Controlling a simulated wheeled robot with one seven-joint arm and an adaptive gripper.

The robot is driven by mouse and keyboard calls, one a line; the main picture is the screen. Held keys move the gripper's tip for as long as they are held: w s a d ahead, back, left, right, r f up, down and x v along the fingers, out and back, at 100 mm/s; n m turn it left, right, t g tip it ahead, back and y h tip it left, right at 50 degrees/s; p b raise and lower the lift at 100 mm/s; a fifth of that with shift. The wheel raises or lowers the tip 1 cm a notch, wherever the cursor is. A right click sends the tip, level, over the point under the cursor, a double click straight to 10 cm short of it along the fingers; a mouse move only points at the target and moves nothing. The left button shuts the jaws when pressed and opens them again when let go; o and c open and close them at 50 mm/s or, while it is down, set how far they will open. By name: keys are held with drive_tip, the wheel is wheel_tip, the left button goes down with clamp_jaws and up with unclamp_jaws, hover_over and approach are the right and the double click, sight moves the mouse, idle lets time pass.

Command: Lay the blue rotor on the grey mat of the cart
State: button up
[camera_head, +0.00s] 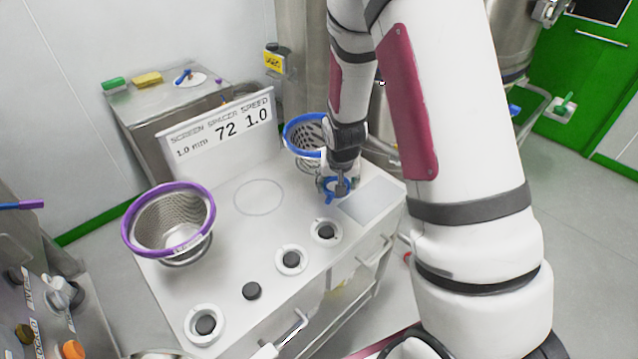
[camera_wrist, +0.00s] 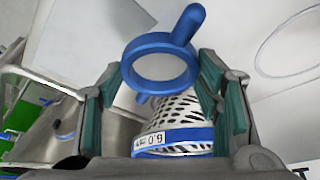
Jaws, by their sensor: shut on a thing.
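My gripper (camera_head: 338,180) points down over the right part of the cart top and is shut on the blue rotor (camera_head: 330,189). In the wrist view the rotor (camera_wrist: 162,64) is a blue ring with a stubby arm, between the green-padded fingers (camera_wrist: 165,75). The grey mat (camera_head: 372,199) is a bare, flat rectangle at the cart's right end. In the head view the rotor appears at the mat's left edge, partly hidden by the gripper. Its exact height above the cart top cannot be told.
A blue-rimmed screen basket (camera_head: 293,127) stands just behind my gripper. A purple-rimmed basket (camera_head: 170,222) stands at the cart's left. Several round holders with dark knobs, one being (camera_head: 291,260), line the front. A sign (camera_head: 222,130) rises at the back.

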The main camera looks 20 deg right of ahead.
sight(373, 197)
drive_tip(key=d+m, duration=0.1)
drive_tip(key=d, duration=0.2)
drive_tip(key=s+d+m+h+p, duration=0.1)
drive_tip(key=d+m, duration=0.1)
drive_tip(key=d, duration=0.1)
drive_tip(key=s+d+m, duration=0.1)
drive_tip(key=d, duration=0.3)
drive_tip(key=shift+s+f+m+g+h+p, duration=0.25)
drive_tip(key=shift+f+m+g+h+p, duration=0.1)
drive_tip(key=shift+m+g+h, duration=0.05)
drive_tip(key=shift+f+b, duration=0.95)
drive_tip(key=shift+f, duration=1.25)
drive_tip(key=o, duration=1.5)
drive_tip(key=v, duration=1.2)
